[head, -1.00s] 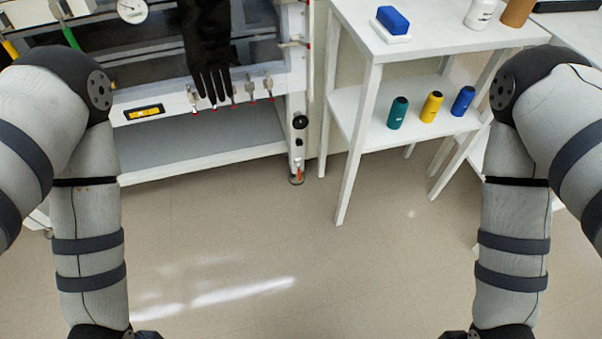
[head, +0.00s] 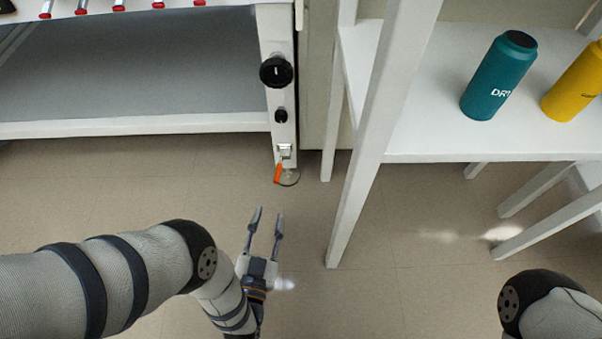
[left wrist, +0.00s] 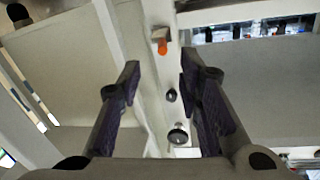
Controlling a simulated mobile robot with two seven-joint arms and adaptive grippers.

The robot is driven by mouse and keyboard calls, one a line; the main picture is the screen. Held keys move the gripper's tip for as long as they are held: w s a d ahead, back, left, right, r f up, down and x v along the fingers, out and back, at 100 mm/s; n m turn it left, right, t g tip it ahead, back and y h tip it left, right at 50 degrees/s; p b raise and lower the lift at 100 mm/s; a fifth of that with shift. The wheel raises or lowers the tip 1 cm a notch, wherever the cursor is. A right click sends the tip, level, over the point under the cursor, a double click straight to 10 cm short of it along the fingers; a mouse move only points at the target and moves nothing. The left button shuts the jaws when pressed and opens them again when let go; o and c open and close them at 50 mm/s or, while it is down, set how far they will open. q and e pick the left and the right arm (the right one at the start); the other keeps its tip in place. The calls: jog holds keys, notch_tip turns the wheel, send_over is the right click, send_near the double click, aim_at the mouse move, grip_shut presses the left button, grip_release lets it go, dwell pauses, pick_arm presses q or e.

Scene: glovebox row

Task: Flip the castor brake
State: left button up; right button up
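The castor brake is a small orange lever (head: 277,173) on a castor (head: 290,178) at the foot of the white glovebox post (head: 285,135). In the left wrist view the orange lever (left wrist: 162,47) shows above and between my fingertips, with clear space between. My left gripper (head: 268,212) is open and empty, its fingers pointing toward the castor from just below it in the head view. The left gripper (left wrist: 160,71) also shows open in the left wrist view. My right gripper is out of view; only part of my right arm shows.
The post carries a large black knob (head: 276,71) and a smaller one (head: 281,116). A white shelf unit (head: 375,130) stands close on the right, holding a teal bottle (head: 499,76) and a yellow one (head: 575,85). The floor in front of the castor is clear.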

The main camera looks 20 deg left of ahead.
aim_at(277, 175)
pick_arm(q)
jog(key=w+b, duration=0.1)
jog(key=w, duration=0.3)
jog(key=w+a+b, duration=0.1)
jog(key=w, duration=0.3)
jog(key=w+b, duration=0.1)
jog(key=w, duration=0.3)
jog(key=shift+a+r, duration=0.25)
jog(key=shift+r, duration=0.05)
grip_shut()
